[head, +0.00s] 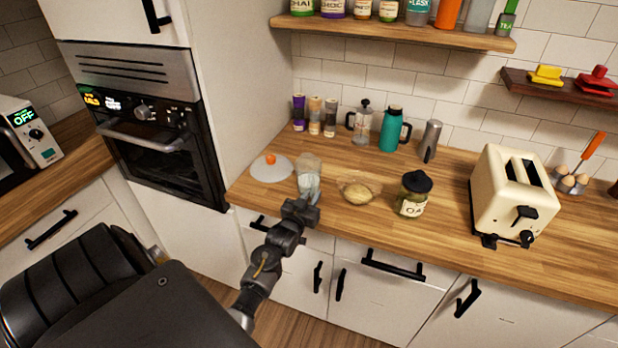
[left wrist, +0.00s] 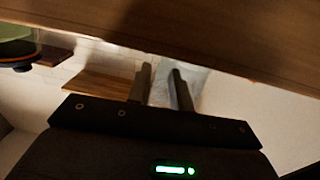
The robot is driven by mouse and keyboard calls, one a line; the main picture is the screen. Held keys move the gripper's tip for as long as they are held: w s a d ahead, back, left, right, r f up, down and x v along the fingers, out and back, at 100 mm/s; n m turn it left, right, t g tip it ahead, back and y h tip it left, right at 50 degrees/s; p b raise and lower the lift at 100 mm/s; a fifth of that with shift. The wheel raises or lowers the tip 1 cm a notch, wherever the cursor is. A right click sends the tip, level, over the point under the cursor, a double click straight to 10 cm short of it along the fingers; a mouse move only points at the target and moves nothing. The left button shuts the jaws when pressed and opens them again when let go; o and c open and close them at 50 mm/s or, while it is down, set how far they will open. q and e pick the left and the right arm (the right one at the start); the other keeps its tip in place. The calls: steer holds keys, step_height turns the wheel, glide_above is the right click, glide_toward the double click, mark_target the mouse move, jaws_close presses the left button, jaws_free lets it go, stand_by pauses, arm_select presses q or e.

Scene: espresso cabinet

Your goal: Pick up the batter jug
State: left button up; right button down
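The batter jug (head: 309,178) looks like a clear jug with pale contents, standing upright near the counter's front edge in the head view. My left gripper (head: 300,208) is in front of it at the counter edge and overlaps its lower part. In the left wrist view the two fingers of my left gripper (left wrist: 159,76) are apart, with a gap between them. The pale, see-through jug (left wrist: 196,82) shows behind and beside the right finger. I cannot tell whether the fingers touch it. My right gripper is not in view.
A white plate (head: 265,170) with an orange knob is left of the jug. A clear bowl (head: 357,197) and an oats jar (head: 413,196) stand to its right, then a cream toaster (head: 512,196). Shakers, a French press and a teal flask (head: 391,130) stand behind.

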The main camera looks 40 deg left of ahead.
arm_select(q)
steer(key=shift+w+a, duration=0.15)
steer(key=shift+w, duration=0.3)
jaws_close()
steer(key=shift+r, duration=0.15)
